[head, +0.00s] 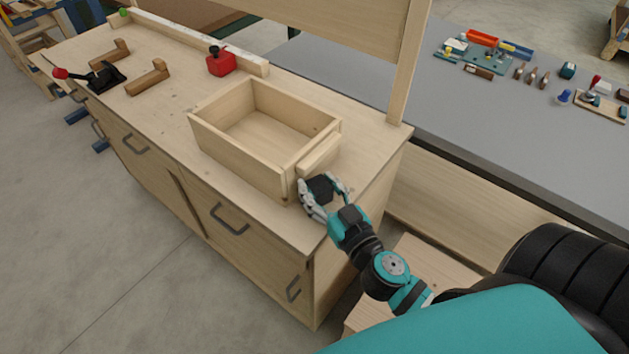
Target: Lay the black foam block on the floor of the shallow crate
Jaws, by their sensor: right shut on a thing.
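The shallow crate (235,155) is a pale wooden open-topped box on the wooden workbench, and its visible floor is empty. My right gripper (319,184) is just outside the crate's right end, near the wooden ledge on that end. It is shut on a small dark piece, which looks like the black foam block (319,189). The fingers hide part of the block, and I cannot tell whether it touches the bench. My left gripper is not in view.
On the workbench (165,115), a red container (220,62) stands behind the crate. Wooden handles (148,78) and a black clamp with a red knob (103,75) lie to the left. A wooden post (408,65) rises behind. A grey table (480,120) holds small tools.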

